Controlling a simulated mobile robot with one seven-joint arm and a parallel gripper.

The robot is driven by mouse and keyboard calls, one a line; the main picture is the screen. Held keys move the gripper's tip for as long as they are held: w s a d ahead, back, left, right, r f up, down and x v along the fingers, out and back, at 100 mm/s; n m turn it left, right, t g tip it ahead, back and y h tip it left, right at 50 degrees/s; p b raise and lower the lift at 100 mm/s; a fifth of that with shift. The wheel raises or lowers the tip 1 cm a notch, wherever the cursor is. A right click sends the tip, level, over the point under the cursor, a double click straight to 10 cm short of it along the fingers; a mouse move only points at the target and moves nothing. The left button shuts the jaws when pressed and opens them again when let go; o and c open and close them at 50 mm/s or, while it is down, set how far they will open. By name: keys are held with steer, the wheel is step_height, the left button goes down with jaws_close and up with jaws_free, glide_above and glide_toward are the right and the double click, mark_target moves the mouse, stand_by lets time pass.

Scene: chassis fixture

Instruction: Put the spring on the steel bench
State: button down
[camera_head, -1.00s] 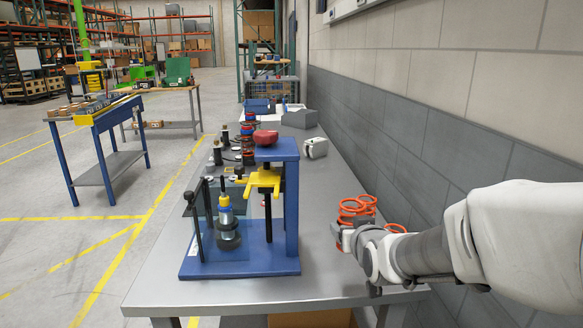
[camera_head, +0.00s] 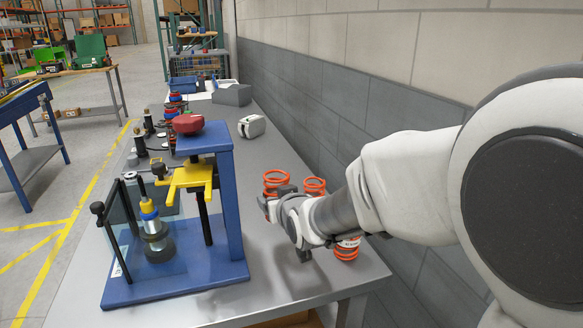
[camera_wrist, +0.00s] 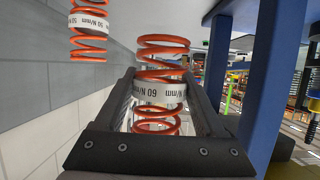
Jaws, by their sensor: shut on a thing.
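My gripper (camera_head: 276,199) is shut on an orange coil spring (camera_head: 276,179) with a white label band. A third orange spring (camera_head: 346,248) stands nearer me, partly behind my arm. The grey metal bench (camera_head: 275,262) lies beneath them.
A blue press fixture (camera_head: 228,200) with yellow jaws and a clear guard stands left of my gripper. A white device (camera_head: 251,126) and a grey box (camera_head: 232,95) lie farther back. The block wall (camera_head: 330,110) closes the right side. Bare bench shows between fixture and springs.

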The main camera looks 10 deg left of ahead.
step_height(320, 180, down, 8)
steer(key=shift+r+b, duration=0.2)
steer(key=shift+b, duration=0.55)
steer(key=shift+f, duration=0.15)
jaws_free()
